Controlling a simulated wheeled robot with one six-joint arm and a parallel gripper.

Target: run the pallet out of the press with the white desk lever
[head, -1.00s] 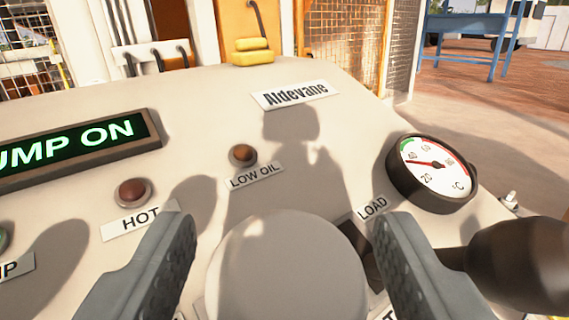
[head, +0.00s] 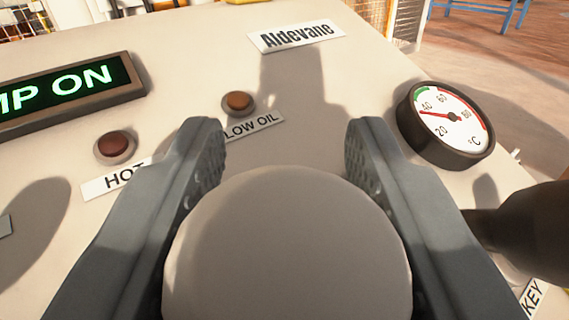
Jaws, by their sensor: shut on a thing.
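The white desk lever shows as a large round pale knob (head: 287,245) at the bottom middle of the head view. My gripper (head: 285,140) has one dark grey finger on each side of the knob and is shut on it. The finger tips reach past the knob over the desk. The lever's shaft and slot are hidden under the knob. The pallet and the press are not in view.
The desk has a green "PUMP ON" display (head: 62,90), partly cut off, a HOT lamp (head: 115,145), a LOW OIL lamp (head: 238,102) and a round °C gauge (head: 446,124). A dark handle (head: 530,222) stands close by at right, above a KEY label (head: 534,297).

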